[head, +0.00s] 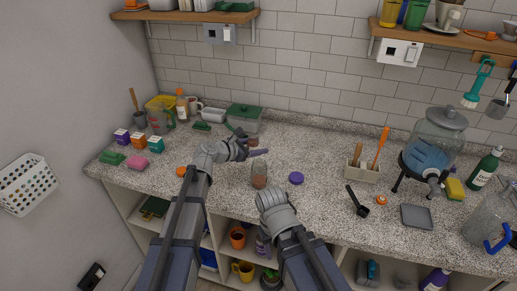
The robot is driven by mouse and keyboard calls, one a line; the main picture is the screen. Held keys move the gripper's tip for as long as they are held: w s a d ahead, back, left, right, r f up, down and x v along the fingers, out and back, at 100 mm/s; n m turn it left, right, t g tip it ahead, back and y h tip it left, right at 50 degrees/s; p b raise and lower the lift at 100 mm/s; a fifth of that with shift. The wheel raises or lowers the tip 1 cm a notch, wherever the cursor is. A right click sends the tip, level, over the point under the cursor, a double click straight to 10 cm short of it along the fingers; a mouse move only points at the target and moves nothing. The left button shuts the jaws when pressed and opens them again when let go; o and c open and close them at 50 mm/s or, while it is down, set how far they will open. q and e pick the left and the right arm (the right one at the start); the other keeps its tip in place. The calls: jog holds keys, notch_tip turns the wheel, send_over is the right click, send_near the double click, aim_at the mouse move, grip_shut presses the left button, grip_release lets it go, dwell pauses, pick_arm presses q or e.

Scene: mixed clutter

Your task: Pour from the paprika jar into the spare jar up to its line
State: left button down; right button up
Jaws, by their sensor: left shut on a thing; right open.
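A clear jar (259,175) with reddish-brown contents stands upright and open on the speckled counter; its fill line is too small to make out. My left gripper (256,147) is above and behind it, shut on a small brownish thing that looks like the paprika jar and is mostly hidden by the fingers. Its tilt and any falling powder cannot be made out. My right gripper (265,196) is open, just in front of the standing jar. A purple lid (296,178) lies right of the jar, and an orange lid (181,171) lies to the left by my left arm.
A green-lidded container (244,118) stands behind my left gripper. Small boxes and sponges fill the left end. To the right are a utensil holder (360,171), a black scoop (357,201), a grey pad (416,217) and a glass dispenser (435,145).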

pick_arm(q)
jog(key=shift+d, duration=0.15)
jog(key=m+t+b, duration=0.2)
jog(key=m+b, duration=0.1)
jog(key=m, duration=0.1)
jog(key=w+a+r+m+t+b, duration=0.1)
jog(key=m+t+b, duration=0.1)
jog(key=m, duration=0.3)
jog(key=w+m+t+b, duration=0.1)
jog(key=m+t+b, duration=0.2)
jog(key=m, duration=0.2)
jog(key=shift+a+r+b, duration=0.2)
jog(key=shift+b, duration=0.15)
dwell(0.4)
